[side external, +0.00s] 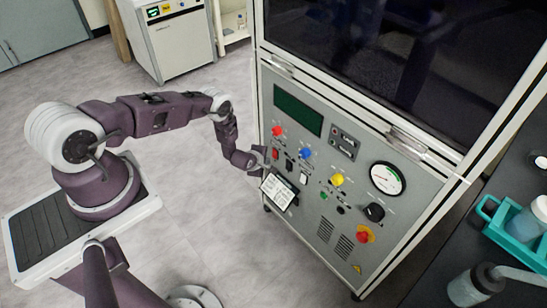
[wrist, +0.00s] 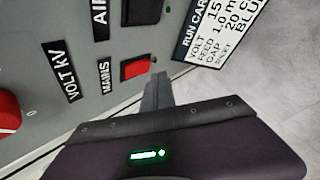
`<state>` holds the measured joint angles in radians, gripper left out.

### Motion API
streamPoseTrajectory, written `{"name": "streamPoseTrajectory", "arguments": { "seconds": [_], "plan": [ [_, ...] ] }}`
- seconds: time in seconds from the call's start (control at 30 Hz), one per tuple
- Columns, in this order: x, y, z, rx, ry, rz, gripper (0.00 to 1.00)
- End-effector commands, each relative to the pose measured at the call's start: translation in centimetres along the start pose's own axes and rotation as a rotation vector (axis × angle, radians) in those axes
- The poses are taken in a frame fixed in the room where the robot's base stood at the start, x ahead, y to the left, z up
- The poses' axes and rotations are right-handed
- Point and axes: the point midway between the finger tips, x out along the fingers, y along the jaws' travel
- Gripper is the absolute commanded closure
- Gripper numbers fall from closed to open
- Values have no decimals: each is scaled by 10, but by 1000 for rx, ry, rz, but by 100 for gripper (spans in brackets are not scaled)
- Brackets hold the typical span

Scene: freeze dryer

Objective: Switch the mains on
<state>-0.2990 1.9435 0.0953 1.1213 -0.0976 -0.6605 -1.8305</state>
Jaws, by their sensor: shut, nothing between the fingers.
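The mains switch (wrist: 135,67) is a red rocker in a dark frame beside a black MAINS label (wrist: 104,77) in the wrist view. In the side view the red switch (side external: 275,154) is on the left part of the grey control panel (side external: 318,150), below a red knob. My gripper (wrist: 157,80) is shut and empty, with its fingertips close beside the switch, to its right in the wrist view. In the side view my gripper (side external: 264,161) is at the panel's left edge. I cannot tell whether the fingers touch the panel or which way the rocker is tipped.
A black switch (wrist: 147,10) sits near an AIR label. A run card (side external: 278,190) juts out just below my gripper. A red knob (side external: 277,131), blue knob (side external: 305,153) and yellow knob (side external: 337,180) are nearby. Open floor lies left of the panel.

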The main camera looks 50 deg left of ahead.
Motion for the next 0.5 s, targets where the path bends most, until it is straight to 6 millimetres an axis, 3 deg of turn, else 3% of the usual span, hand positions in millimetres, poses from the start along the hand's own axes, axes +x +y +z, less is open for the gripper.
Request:
{"name": "streamPoseTrajectory", "arguments": {
  "seconds": [0.5],
  "plan": [
    [6, 4, 5, 1, 0, 0, 100]
  ]
}}
